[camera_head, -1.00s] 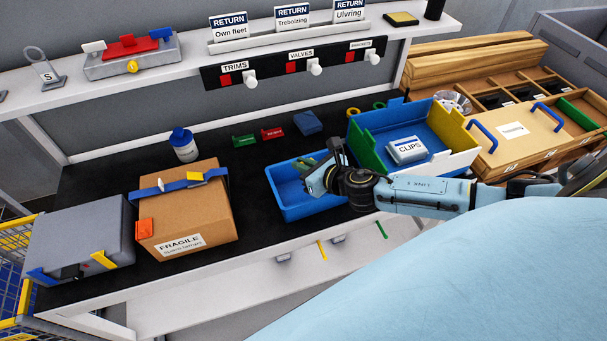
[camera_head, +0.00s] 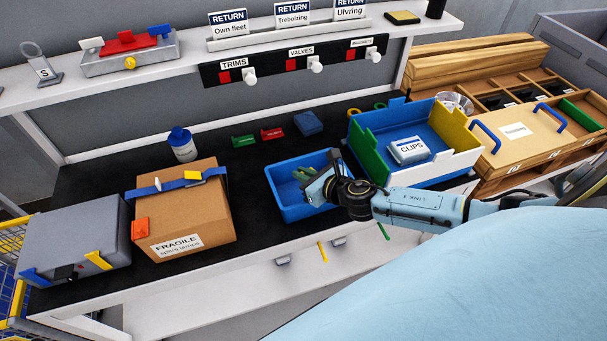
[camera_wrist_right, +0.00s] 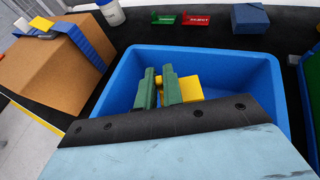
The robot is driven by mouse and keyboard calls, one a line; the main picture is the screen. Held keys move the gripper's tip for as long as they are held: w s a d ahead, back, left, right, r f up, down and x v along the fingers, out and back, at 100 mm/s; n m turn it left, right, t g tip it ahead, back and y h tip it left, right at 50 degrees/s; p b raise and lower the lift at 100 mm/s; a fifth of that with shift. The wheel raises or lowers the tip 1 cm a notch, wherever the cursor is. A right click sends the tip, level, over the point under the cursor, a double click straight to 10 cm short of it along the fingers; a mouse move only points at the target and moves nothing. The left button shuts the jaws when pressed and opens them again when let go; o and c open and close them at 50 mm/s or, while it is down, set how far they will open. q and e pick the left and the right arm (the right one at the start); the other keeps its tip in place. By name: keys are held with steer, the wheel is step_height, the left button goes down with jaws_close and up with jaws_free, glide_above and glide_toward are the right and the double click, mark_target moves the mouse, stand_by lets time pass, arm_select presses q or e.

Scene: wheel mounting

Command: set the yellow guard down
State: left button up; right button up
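The yellow guard (camera_wrist_right: 192,89) shows in the right wrist view as a small yellow piece at the fingers, over the blue tray. It is partly hidden behind one finger. My right gripper (camera_wrist_right: 160,86) has two green fingers a small gap apart, with some yellow showing at the gap. I cannot tell whether they grip the guard or it lies on the tray floor. In the head view my right gripper (camera_head: 312,176) is over the blue tray (camera_head: 290,213), and the guard cannot be made out there. My left gripper is not in view.
A cardboard box (camera_head: 190,215) stands left of the tray and a grey case (camera_head: 75,240) farther left. A blue, green and yellow bin (camera_head: 366,150) with a CLIPS box (camera_head: 409,151) stands right. Small green and red pieces lie behind the tray. Black bench top is clear between box and tray.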

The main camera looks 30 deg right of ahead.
steer(key=o, duration=0.4)
steer(key=shift+s+f, duration=0.2)
steer(key=shift+f, duration=0.15)
steer(key=shift+r+p, duration=0.4)
steer(key=shift+p, duration=0.05)
steer(key=v, duration=0.8)
steer(key=r+v, duration=0.1)
steer(key=v, duration=0.3)
steer(key=shift+w, duration=0.2)
